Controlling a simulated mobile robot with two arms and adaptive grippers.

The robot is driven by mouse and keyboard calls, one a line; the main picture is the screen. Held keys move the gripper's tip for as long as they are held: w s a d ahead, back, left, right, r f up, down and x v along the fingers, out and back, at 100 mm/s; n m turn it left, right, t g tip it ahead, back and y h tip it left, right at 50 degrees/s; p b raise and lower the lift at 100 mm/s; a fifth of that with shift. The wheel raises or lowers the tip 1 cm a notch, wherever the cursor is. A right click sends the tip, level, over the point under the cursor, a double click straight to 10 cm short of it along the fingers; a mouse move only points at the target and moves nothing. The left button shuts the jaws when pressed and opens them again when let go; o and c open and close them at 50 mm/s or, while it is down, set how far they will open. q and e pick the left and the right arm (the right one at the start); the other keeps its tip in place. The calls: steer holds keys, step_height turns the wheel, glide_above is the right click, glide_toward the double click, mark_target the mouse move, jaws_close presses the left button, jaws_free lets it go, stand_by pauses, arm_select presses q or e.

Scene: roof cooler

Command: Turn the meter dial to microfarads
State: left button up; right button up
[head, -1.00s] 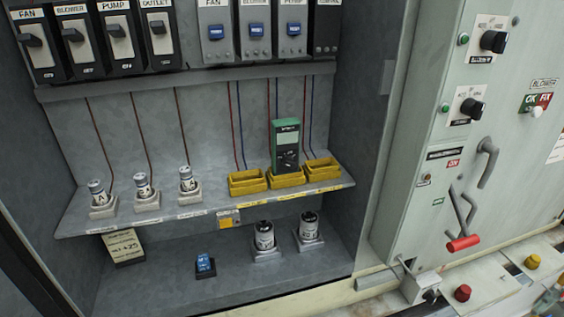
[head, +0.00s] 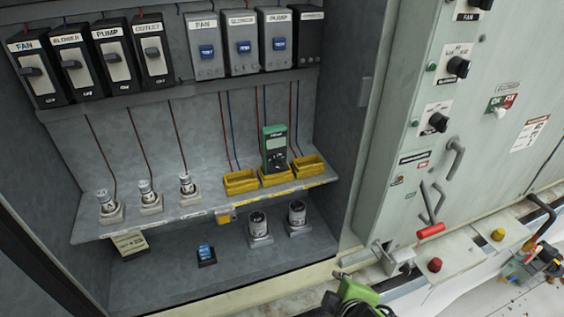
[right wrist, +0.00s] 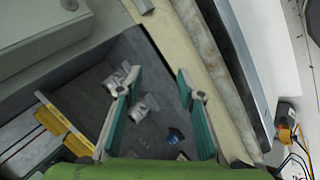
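The green meter (head: 275,139) stands upright at the middle yellow tray (head: 275,181) on the shelf inside the open cabinet. Its dark dial (head: 274,158) faces out below a pale screen; the setting is too small to read. My right gripper (head: 352,297) shows as green and dark parts at the bottom edge of the head view, outside the cabinet, low and well apart from the meter. In the right wrist view my right gripper (right wrist: 160,78) has its two teal fingers spread wide with nothing between them. My left gripper is not in view.
Yellow trays (head: 241,182) flank the meter, with wires hanging behind. Capacitors (head: 187,184) stand on the shelf's left; more (head: 258,228) stand on the cabinet floor. Switch boxes (head: 242,43) line the top. A grey panel with a red-handled lever (head: 431,231) stands right of the cabinet.

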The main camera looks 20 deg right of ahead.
steer(key=w+a+r+n+t+y, duration=0.1)
steer(key=w+a+r+n+t, duration=0.3)
steer(key=r+n, duration=0.6)
steer(key=w+a+r+n+t+y, duration=0.15)
steer(key=w+r+n+t, duration=0.35)
steer(key=r+n, duration=0.5)
steer(key=b, duration=0.6)
glide_toward(281, 167)
steer(key=f, duration=0.1)
steer(key=shift+t, duration=0.4)
steer(key=w+b, duration=0.1)
steer(key=w, duration=0.1)
steer(key=w+b, duration=0.1)
steer(key=w, duration=0.2)
steer(key=w+b, duration=0.1)
steer(key=w, duration=0.1)
steer(key=shift+w+a+r, duration=0.1)
steer(key=shift+w+r, duration=0.15)
steer(key=shift+w+f, duration=0.1)
steer(key=shift+w, duration=0.55)
jaws_close()
